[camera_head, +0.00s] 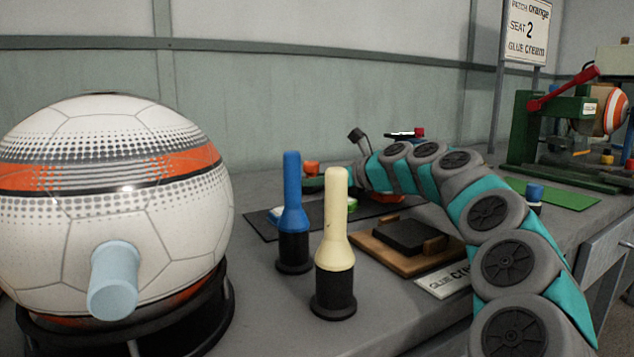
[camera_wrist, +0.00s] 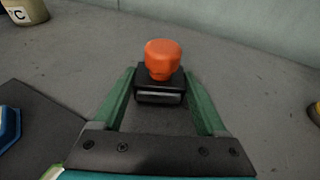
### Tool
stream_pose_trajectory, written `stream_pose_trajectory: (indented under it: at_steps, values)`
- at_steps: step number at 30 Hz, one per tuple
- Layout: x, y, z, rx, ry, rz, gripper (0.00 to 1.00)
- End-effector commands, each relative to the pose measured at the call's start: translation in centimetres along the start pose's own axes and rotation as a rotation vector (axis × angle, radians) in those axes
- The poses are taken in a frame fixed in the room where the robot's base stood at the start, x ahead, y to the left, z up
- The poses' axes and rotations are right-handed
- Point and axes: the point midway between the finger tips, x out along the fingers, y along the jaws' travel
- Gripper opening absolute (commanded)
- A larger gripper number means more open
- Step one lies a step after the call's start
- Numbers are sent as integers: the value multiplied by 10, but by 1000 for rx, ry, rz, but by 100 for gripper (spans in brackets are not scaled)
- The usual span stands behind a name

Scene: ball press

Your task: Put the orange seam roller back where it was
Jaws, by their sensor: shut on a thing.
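The orange seam roller (camera_wrist: 162,58) has an orange knob on a black block with a metal roller at its front. In the wrist view it stands upright between the green fingers of my gripper (camera_wrist: 159,82), which is shut on its block. I cannot tell whether it touches the grey bench or is just above it. In the head view its orange knob (camera_head: 312,168) shows small behind the blue bottle, near the end of my teal and grey arm. The gripper itself is mostly hidden there.
A dark mat (camera_wrist: 62,118) lies left of the roller, with a blue item (camera_wrist: 8,128) on it. A labelled pot (camera_wrist: 24,11) stands far left. Blue (camera_head: 292,200) and cream (camera_head: 335,235) bottles, a large ball (camera_head: 110,200) and a wooden tray (camera_head: 385,255) stand nearer. Bench around the roller is bare.

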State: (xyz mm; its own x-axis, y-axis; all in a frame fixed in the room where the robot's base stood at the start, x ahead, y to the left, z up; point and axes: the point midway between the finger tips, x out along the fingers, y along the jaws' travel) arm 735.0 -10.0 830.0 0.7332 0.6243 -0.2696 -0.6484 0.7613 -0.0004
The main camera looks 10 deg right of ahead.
Motion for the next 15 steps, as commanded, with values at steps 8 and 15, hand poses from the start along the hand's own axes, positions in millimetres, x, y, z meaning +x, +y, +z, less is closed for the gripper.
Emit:
stream_pose_trajectory:
  at_steps: [8, 15]
  values:
    - [0, 0, -1, 0, 0, 0, 79]
    - [0, 0, -1, 0, 0, 0, 100]
